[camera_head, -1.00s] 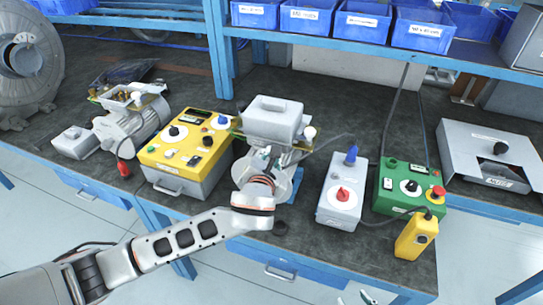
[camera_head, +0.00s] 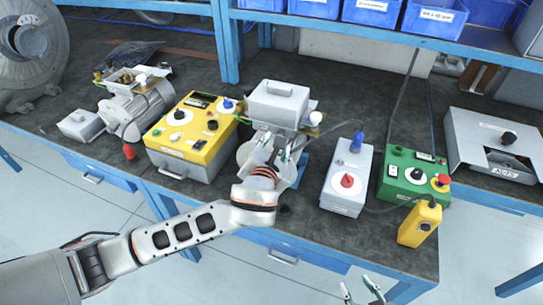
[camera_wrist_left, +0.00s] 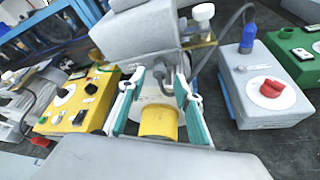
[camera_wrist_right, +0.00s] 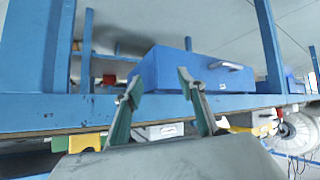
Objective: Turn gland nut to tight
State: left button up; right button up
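A grey motor with a boxy terminal housing (camera_head: 278,104) stands mid-bench. In the left wrist view, a grey cable bends into the front of the housing (camera_wrist_left: 135,38). A dark fitting there (camera_wrist_left: 160,72) may be the gland nut; it is small and unclear. My left gripper (camera_head: 276,152) is at the motor front. In its wrist view the green-padded fingers (camera_wrist_left: 158,100) are apart, just below the cable entry, with a yellow cylinder (camera_wrist_left: 158,121) visible between them. My right gripper (camera_head: 362,289) is open and empty, low in front of the bench; its fingers (camera_wrist_right: 160,85) show apart.
Left of the motor stand a yellow control box (camera_head: 195,135) and another motor (camera_head: 135,108). To the right are a grey box with a red knob (camera_head: 346,180), a green box (camera_head: 412,177) and a yellow pendant (camera_head: 420,223). A blue shelf (camera_head: 400,34) runs above.

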pick_arm(q)
jog(key=v, duration=0.8)
jog(key=shift+s, duration=0.35)
